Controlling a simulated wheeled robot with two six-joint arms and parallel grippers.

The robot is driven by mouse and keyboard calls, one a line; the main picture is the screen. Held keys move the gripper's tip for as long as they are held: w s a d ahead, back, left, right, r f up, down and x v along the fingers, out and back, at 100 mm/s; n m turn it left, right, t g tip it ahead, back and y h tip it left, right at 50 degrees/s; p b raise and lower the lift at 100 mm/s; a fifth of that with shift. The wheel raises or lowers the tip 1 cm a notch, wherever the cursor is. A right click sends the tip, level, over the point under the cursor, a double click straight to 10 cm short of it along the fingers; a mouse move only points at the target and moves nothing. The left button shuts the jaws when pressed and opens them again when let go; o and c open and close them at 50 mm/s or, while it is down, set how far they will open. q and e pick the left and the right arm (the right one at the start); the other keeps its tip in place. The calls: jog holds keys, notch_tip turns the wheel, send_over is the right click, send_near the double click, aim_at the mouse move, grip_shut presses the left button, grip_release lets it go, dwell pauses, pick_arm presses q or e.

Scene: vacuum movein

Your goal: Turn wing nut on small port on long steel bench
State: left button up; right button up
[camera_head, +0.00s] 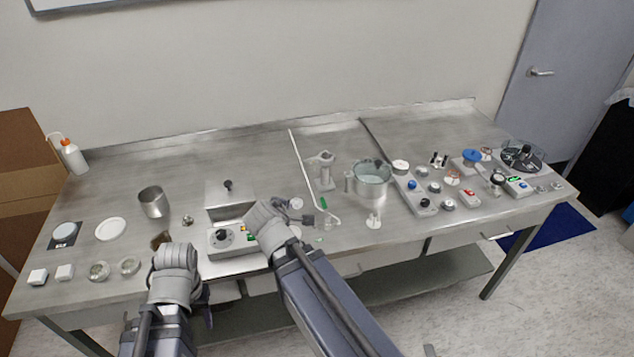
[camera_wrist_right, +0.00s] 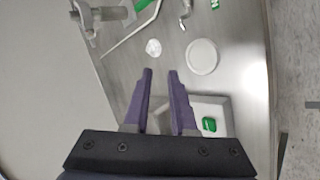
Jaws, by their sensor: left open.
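I cannot clearly make out the wing nut or pick out the small port. A grey metal upright fitting (camera_head: 324,172) stands mid-bench, and part of a similar fitting shows at the top left of the right wrist view (camera_wrist_right: 85,22). The long steel bench (camera_head: 120,185) runs across the head view. My right gripper (camera_wrist_right: 160,73) is open and empty, with a small clear piece (camera_wrist_right: 153,47) just beyond its fingertips and a white disc (camera_wrist_right: 203,57) to their right. My left gripper (camera_head: 174,256) is open at the bench's front; its fingertips are mostly hidden.
A control box (camera_head: 219,240) with a knob stands between my arms. A steel beaker (camera_head: 152,202) and a white dish (camera_head: 111,229) are at the left. Knobs and switches crowd the right.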

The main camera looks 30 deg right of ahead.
jog(key=w+d+n+t+b, duration=0.1)
jog(key=d+n+t+b, duration=0.2)
jog(key=n, duration=0.3)
jog(key=w+d+n+t+b, duration=0.2)
jog(key=d+n+t+b, duration=0.1)
jog(key=d+n+b, duration=0.3)
jog(key=w+d+n+t+b, duration=0.2)
jog(key=d+n+t+b, duration=0.1)
jog(key=n, duration=0.4)
jog(key=shift+d+r+n+b, duration=0.15)
jog(key=shift+d+b, duration=0.2)
jog(key=shift+d, duration=0.15)
jog(key=shift+d+r+n+b, duration=0.15)
jog(key=shift+d+b, duration=0.2)
jog(key=shift+d, duration=0.15)
jog(key=n, duration=0.2)
jog(key=f+n+y+b, duration=0.1)
jog(key=n, duration=0.1)
jog(key=shift+s+f+t, duration=0.1)
jog(key=shift+t, duration=0.3)
pick_arm(q)
notch_tip(320, 180, down, 15)
jog(key=shift+s+a+f, duration=0.15)
jog(key=shift+s+f, duration=0.05)
jog(key=shift+s, duration=0.1)
pick_arm(e)
jog(key=shift+y, duration=0.3)
